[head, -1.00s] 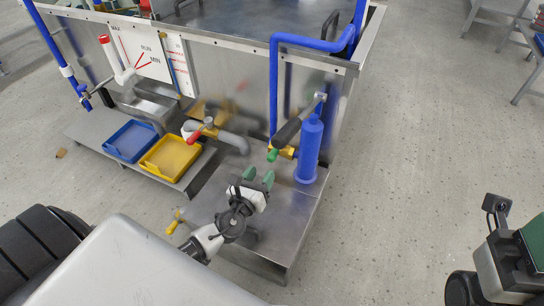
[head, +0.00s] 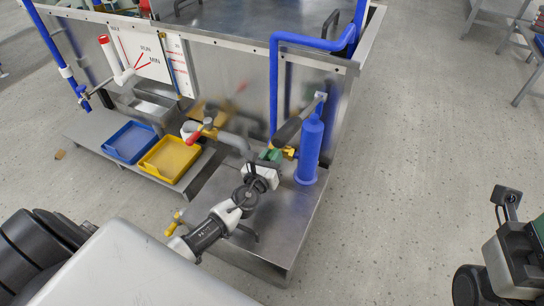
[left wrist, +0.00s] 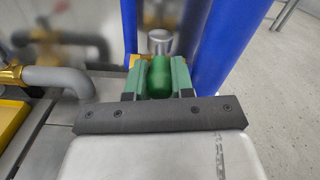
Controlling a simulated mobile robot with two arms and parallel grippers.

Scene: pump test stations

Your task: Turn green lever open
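The green lever (left wrist: 160,78) shows in the left wrist view as a rounded green grip with a grey metal end beyond it, next to brass fittings. My left gripper (left wrist: 160,75) has its two green fingers on either side of the lever. Whether they press on it I cannot tell. In the head view my left gripper (head: 270,155) reaches the lever's place at the foot of the blue cylinder (head: 311,147), and its fingers hide the lever.
A black-handled lever (head: 291,128) hangs close above my left gripper. A grey pipe (head: 238,143) and a red-handled valve (head: 194,138) are to its left.

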